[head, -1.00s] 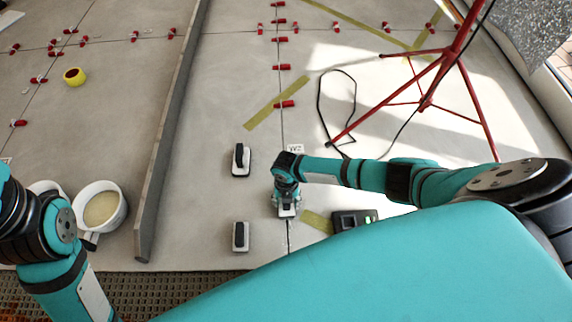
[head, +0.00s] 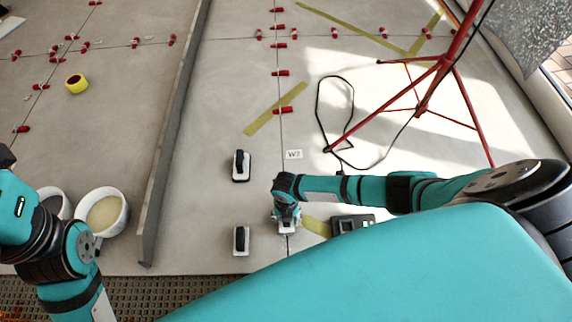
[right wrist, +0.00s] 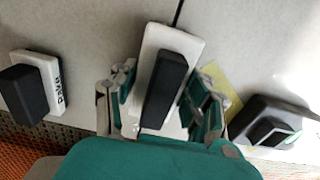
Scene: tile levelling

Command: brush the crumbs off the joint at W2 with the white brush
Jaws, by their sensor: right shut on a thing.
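The W2 label (head: 294,154) lies just right of a thin dark joint (head: 282,135). My right gripper (head: 286,220) is over this joint, nearer to me than the label. In the right wrist view its fingers (right wrist: 158,103) are shut on the black handle of a white brush (right wrist: 160,45). The joint runs up from the brush's far end. The brush's underside is hidden, so I cannot tell whether it touches the floor. I cannot make out any crumbs. My left arm shows at the left edge, but its gripper is out of view.
Two black-handled white blocks (head: 241,166) (head: 240,239) stand left of the joint. A dark device (head: 351,224) lies right of my gripper. A red tripod (head: 440,70), a black cable (head: 352,110) and a long grey bar (head: 172,130) flank the joint. White buckets (head: 120,215) stand left.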

